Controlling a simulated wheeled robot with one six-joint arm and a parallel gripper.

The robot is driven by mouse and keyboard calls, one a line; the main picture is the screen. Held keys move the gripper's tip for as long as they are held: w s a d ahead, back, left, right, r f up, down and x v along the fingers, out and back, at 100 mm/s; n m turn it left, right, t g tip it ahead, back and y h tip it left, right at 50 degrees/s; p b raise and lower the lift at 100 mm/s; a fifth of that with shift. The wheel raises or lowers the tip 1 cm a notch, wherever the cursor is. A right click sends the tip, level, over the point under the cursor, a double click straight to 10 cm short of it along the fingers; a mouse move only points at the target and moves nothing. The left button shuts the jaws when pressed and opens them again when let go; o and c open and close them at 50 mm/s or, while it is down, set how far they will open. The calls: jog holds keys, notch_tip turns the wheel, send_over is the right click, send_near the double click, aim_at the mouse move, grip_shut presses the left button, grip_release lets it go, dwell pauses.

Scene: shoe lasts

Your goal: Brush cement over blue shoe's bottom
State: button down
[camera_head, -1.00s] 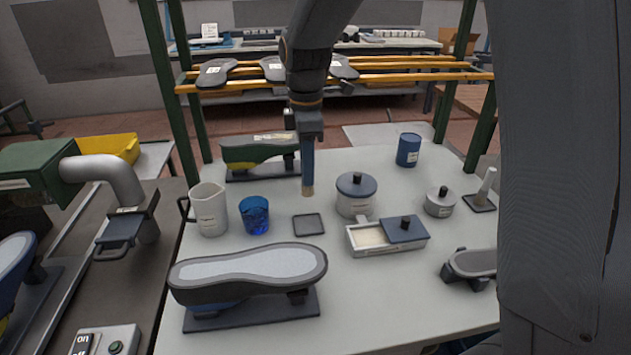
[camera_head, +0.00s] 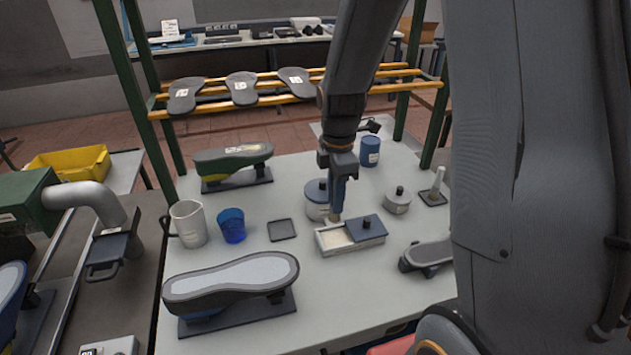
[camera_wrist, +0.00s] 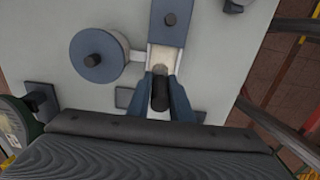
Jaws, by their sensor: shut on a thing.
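My gripper (camera_head: 338,195) is shut on a brush, whose pale tip (camera_head: 335,219) points down. The brush's dark handle (camera_wrist: 160,93) shows between the blue fingers in the wrist view. The tip is at the open end of a cement box (camera_head: 345,246) with cream contents; I cannot tell whether it touches them. A blue lid (camera_head: 366,229) covers the box's other half. The blue shoe (camera_head: 232,277) lies bottom up on a dark stand at the table's front left. Its bottom is light grey, its sole edge is dark, and its blue upper is mostly hidden underneath.
A lidded pot (camera_head: 318,205) stands close behind the box. A white jug (camera_head: 188,224), a blue cup (camera_head: 231,226) and a flat dark tray (camera_head: 282,230) stand left. A green shoe (camera_head: 233,158) is at the back left. A small dark last (camera_head: 428,255) stands right.

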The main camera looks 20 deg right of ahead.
aim_at(338, 221)
jog(key=shift+s+d, duration=0.35)
jog(key=shift+d, duration=0.05)
notch_tip(338, 221, down, 6)
jog(key=b, duration=0.5)
jog(key=shift+s+f, duration=0.1)
jog(key=shift+f, duration=0.55)
dwell(2.3)
jog(key=shift+r, duration=0.15)
jog(key=shift+r+p, duration=2.95)
jog(key=shift+r, duration=0.5)
